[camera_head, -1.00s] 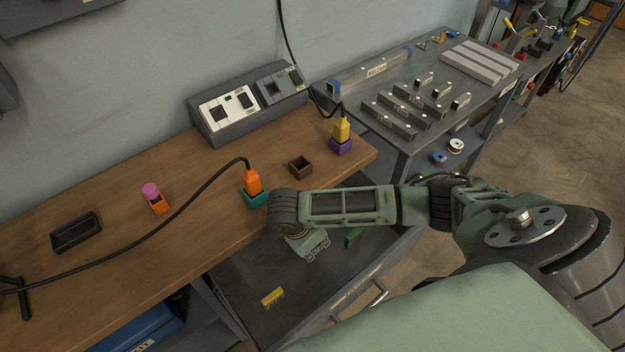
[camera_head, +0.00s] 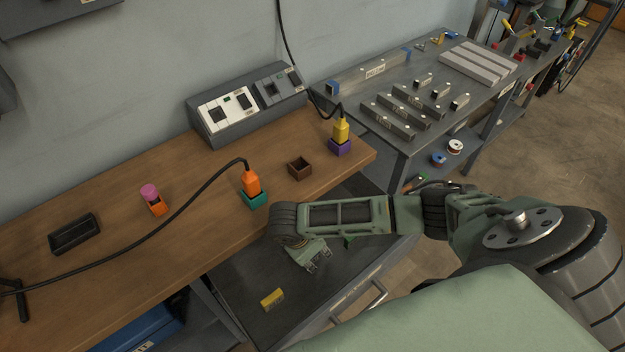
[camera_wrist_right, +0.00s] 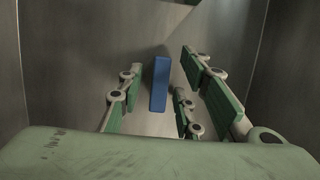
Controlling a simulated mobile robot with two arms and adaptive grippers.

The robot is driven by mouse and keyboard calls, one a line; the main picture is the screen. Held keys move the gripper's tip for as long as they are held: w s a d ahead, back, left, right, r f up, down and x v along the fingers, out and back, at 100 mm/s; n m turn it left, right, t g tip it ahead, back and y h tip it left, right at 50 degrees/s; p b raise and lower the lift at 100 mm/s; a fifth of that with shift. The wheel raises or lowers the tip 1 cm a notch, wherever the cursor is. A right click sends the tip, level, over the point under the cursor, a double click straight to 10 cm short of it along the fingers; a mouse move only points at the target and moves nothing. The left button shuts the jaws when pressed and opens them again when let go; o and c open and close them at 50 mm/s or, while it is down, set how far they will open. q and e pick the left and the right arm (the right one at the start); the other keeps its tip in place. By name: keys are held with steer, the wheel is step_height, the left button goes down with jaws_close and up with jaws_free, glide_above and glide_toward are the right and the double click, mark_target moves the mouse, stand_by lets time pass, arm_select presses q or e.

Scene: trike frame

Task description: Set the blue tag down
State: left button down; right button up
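The blue tag (camera_wrist_right: 160,83) is a small upright-looking blue bar in the right wrist view, against the grey metal inside of the drawer (camera_head: 315,300). It lies between the finger pads of my right gripper (camera_wrist_right: 157,98), with a gap visible on both sides. The fingers are spread, and the tag appears to rest on the drawer floor. In the head view my right gripper (camera_head: 318,260) points down into the open drawer, and the blue tag is hidden there. My left gripper is not in view.

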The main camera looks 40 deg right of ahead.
steer(key=v, duration=1.2)
steer(key=shift+r+p, duration=0.15)
steer(key=shift+p, duration=0.25)
